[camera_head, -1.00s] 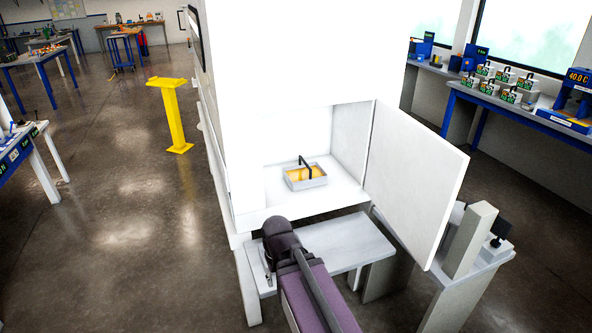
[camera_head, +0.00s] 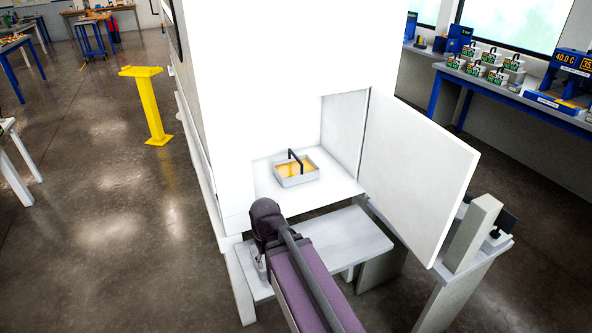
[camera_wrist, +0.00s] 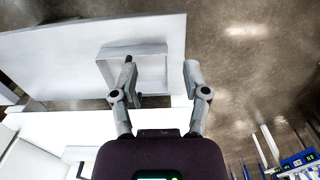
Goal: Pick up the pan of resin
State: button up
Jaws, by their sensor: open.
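The pan of resin (camera_head: 299,181) is a shallow grey rectangular pan with amber resin inside and a black arched handle (camera_head: 297,160) over it. It sits level on the white floor of the open cabinet in the head view. My gripper (camera_wrist: 160,72) is open and empty in the wrist view, its two grey fingers spread apart. In the head view my arm ends in front of and below the cabinet opening, apart from the pan, and the fingers are mostly hidden there. I cannot identify the pan in the wrist view.
The white cabinet door (camera_head: 416,170) stands open to the right of the opening. A grey shelf (camera_head: 345,240) lies below the cabinet. A grey stand (camera_head: 470,235) is at the right. A yellow pedestal (camera_head: 149,105) stands left on open floor.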

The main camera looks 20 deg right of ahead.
jog(key=shift+d, duration=0.2)
jog(key=w+d+r+t+y+b, duration=0.1)
jog(key=w+d+t+y, duration=0.2)
jog(key=w, duration=0.6)
jog(key=w+d+t+y+b, duration=0.15)
jog(key=w+d+t, duration=0.3)
jog(key=w, duration=0.55)
jog(key=w+d+r+t+h, duration=0.1)
jog(key=w+d+r+t, duration=0.1)
jog(key=d, duration=0.4)
jog(key=w+d+r+t+h+b, duration=0.1)
jog(key=w+d+r+t, duration=0.1)
jog(key=w+d, duration=0.2)
jog(key=w+d+r+m+t+h+b, duration=0.1)
jog(key=w+d+r+t, duration=0.1)
jog(key=d, duration=0.8)
jog(key=shift+w+d, duration=0.15)
jog(key=shift+w, duration=0.35)
